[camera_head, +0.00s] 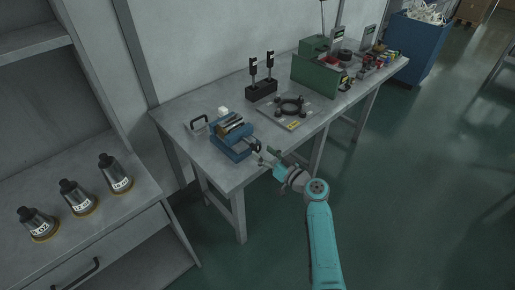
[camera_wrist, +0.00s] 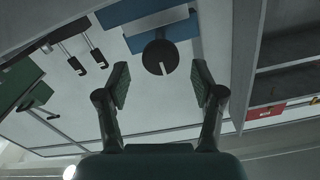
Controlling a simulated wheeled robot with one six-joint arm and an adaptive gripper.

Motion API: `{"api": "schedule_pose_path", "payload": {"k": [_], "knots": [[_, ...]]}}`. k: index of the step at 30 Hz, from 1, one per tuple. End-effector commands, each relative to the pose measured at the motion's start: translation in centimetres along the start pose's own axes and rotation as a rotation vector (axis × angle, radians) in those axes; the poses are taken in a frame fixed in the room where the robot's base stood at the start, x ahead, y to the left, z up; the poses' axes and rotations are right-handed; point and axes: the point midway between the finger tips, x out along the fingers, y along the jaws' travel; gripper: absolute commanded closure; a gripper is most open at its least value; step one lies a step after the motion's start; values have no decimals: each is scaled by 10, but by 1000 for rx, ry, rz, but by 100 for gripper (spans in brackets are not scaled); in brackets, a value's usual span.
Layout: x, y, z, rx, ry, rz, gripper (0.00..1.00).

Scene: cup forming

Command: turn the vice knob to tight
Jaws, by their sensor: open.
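The blue vice (camera_head: 229,148) stands on the near left corner of the grey workbench, with a metal-coloured piece (camera_head: 231,124) on top. In the wrist view, the vice (camera_wrist: 142,14) is at the top, with its round black knob (camera_wrist: 158,58) facing me. A pale pointer mark on the knob points down and slightly right. My gripper (camera_wrist: 160,66) is open, its two pads apart, left and right of the knob in the picture. Whether the pads reach past the knob's face cannot be told. In the head view my gripper (camera_head: 266,156) is at the vice's front right side.
The bench (camera_head: 190,146) also bears a black stand (camera_head: 261,91) with two uprights, a flat plate with a dark ring (camera_head: 291,106) and a green machine (camera_head: 313,70). A cabinet with several dark labelled bottles (camera_head: 76,197) stands left.

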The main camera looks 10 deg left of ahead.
Motion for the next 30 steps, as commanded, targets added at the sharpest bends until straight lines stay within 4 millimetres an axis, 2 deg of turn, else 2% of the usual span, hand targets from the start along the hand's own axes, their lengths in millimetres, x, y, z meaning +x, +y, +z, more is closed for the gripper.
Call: {"api": "schedule_pose_path", "payload": {"k": [3,7,19,20,26,27,30], "knots": [[18,-1,0,0,-2,-1,33],[30,0,0,1,-1,0,33],[37,0,0,0,-1,1,33],[37,0,0,0,-1,1,38],[36,0,0,0,-1,1,88],[36,0,0,0,-1,1,93],[36,0,0,1,-1,1,93]]}}
